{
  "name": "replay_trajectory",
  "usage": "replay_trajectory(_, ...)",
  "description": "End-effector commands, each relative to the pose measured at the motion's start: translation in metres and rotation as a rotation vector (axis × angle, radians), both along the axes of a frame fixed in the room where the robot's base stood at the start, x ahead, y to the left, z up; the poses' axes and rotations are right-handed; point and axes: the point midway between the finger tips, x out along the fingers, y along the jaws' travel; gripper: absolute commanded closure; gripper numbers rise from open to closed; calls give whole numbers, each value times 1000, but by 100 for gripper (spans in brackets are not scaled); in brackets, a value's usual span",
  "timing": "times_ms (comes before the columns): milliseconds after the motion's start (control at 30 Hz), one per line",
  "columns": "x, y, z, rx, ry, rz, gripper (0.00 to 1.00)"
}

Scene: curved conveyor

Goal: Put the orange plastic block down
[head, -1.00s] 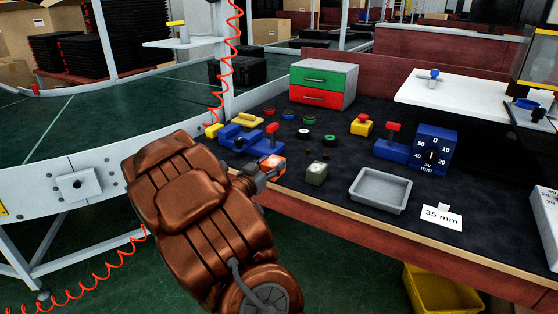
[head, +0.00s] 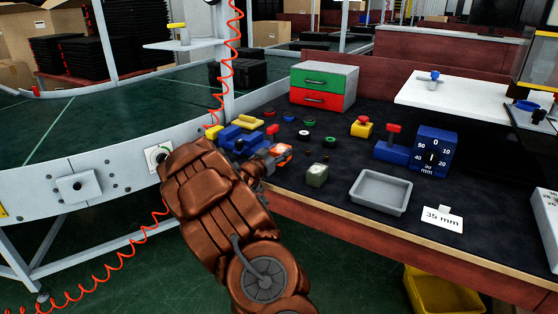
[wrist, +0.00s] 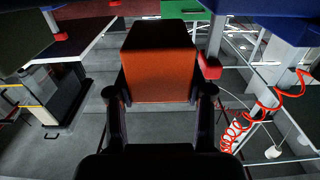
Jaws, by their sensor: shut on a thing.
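The orange block (head: 281,151) is in my gripper (head: 272,158), over the front left part of the dark bench top. In the wrist view the orange block (wrist: 160,76) fills the space between the two dark fingers of my gripper (wrist: 160,92), one finger on each side. My gripper is shut on it. In the head view my fingers and wrist hide part of the block. Whether its underside touches the bench cannot be told.
Blue fixtures (head: 240,137) stand just behind and left of the block. The green-and-red drawer box (head: 323,84) is behind. Bare bench top lies around the tray.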

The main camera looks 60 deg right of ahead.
Motion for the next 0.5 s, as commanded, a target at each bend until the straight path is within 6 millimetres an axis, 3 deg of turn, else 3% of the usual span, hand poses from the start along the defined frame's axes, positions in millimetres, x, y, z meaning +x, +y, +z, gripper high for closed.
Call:
replay_trajectory(200, 0, 0, -25, -2, 3, 0, 87)
replay_trajectory(500, -1, 0, -30, -3, 0, -1, 87)
